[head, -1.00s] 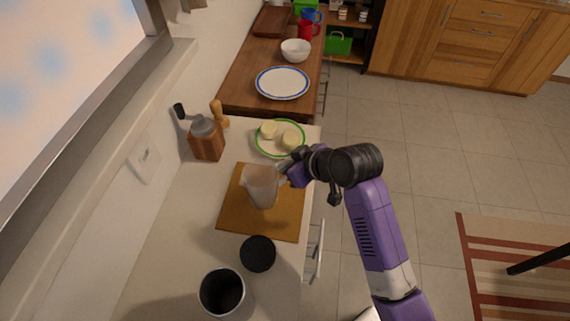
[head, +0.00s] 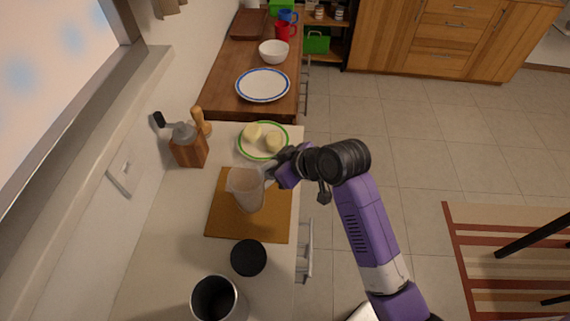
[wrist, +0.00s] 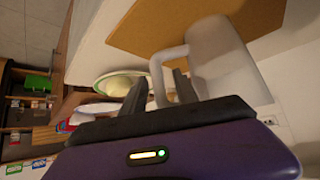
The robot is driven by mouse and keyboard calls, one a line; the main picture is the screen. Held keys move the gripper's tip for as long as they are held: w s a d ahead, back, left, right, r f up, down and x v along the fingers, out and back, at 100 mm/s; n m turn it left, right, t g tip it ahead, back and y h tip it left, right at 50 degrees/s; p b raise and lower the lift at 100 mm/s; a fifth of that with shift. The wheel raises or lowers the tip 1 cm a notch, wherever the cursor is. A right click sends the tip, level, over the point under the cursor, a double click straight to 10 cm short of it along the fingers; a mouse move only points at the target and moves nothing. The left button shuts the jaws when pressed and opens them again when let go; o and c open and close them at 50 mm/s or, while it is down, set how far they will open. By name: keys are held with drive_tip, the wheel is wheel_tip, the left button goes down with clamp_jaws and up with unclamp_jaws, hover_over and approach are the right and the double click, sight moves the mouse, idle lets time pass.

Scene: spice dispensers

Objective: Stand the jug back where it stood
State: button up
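The pale translucent jug (head: 246,188) appears over the wooden board (head: 222,224) on the counter, close to upright. I cannot tell if its base touches the board. My gripper (head: 276,175) is at the jug's right side, at its handle. In the wrist view the jug (wrist: 222,62) is large at the upper right, and its handle (wrist: 156,78) lies between the two fingers of my gripper (wrist: 160,88), one finger reaching into the loop. The gripper looks shut on the handle, though the contact is partly hidden.
A green-rimmed plate (head: 244,149) with pale round pieces sits just behind the jug. A wooden grinder box (head: 188,152) stands at the left. A black round lid (head: 248,258) and a dark open canister (head: 218,299) are in front of the board. Bare counter lies left of the board.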

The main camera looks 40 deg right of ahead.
drive_tip(key=v, duration=1.1)
drive_tip(key=shift+a+f, duration=0.1)
drive_tip(key=shift+f, duration=0.05)
drive_tip(key=s+a+f+m+t+h, duration=0.2)
drive_tip(key=s+a+f+m+t, duration=0.15)
drive_tip(key=s+f, duration=0.5)
drive_tip(key=s+a+r+t, duration=0.1)
drive_tip(key=s+r, duration=0.3)
drive_tip(key=s, duration=0.4)
drive_tip(key=s+a+r+n+t, duration=0.1)
drive_tip(key=s+a+r, duration=0.2)
drive_tip(key=s+r, duration=0.2)
drive_tip(key=s, duration=0.3)
drive_tip(key=shift+s+a+r, duration=0.2)
drive_tip(key=shift+s+a, duration=0.15)
drive_tip(key=shift+t, duration=0.25)
